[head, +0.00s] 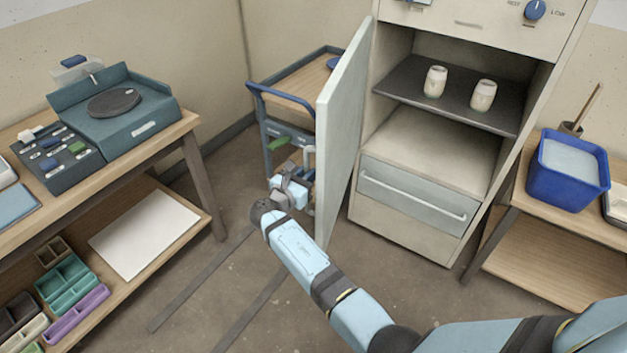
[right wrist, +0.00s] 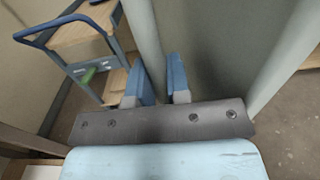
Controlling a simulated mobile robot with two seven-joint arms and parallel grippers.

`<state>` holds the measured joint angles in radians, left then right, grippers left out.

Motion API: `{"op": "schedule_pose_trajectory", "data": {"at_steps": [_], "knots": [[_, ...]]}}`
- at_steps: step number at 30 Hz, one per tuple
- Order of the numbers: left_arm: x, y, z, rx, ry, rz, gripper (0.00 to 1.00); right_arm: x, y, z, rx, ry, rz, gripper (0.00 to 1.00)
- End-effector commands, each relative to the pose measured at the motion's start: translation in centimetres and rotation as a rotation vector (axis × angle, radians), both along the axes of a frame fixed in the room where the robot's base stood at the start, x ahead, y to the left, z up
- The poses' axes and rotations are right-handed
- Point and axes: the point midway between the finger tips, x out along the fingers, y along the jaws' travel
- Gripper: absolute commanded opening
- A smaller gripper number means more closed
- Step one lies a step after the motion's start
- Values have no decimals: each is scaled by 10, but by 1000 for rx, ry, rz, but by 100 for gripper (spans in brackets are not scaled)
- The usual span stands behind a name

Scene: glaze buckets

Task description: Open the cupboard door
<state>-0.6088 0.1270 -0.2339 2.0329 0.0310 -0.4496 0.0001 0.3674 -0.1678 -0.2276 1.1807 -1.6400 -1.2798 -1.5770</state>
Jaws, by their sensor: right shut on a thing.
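The cupboard (head: 403,215) has its tall pale door (head: 342,125) standing wide open on its left side, with the inner face toward the head camera. My right gripper (head: 300,165) is at the outer side of the door, near its free edge. In the right wrist view its blue fingers (right wrist: 163,80) are shut around an upright pale bar, the door handle (right wrist: 146,35). The door's outer face (right wrist: 205,50) is just beyond, and its edge shows at the right. The handle is largely hidden in the head view. My left gripper is not in view.
Inside the cupboard, two pale cups (head: 435,82) stand on a dark shelf (head: 400,80), above a drawer (head: 415,195). A blue-railed cart (head: 262,95) stands close behind the door. A workbench (head: 185,125) is left; a blue bucket (head: 568,185) stands on the right table.

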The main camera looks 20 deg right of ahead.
Motion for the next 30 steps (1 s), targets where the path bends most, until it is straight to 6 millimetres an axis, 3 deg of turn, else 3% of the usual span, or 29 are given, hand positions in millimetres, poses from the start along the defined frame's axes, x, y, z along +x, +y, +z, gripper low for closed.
{"op": "schedule_pose_trajectory", "data": {"at_steps": [23,24,26,30], "knots": [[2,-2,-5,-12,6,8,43,11,7,0,0,0,-46,0],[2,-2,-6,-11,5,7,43,11,7,0,0,0,-46,26],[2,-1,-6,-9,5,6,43,11,7,0,0,0,-46,40],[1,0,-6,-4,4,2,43,11,7,0,0,0,-46,41]]}}
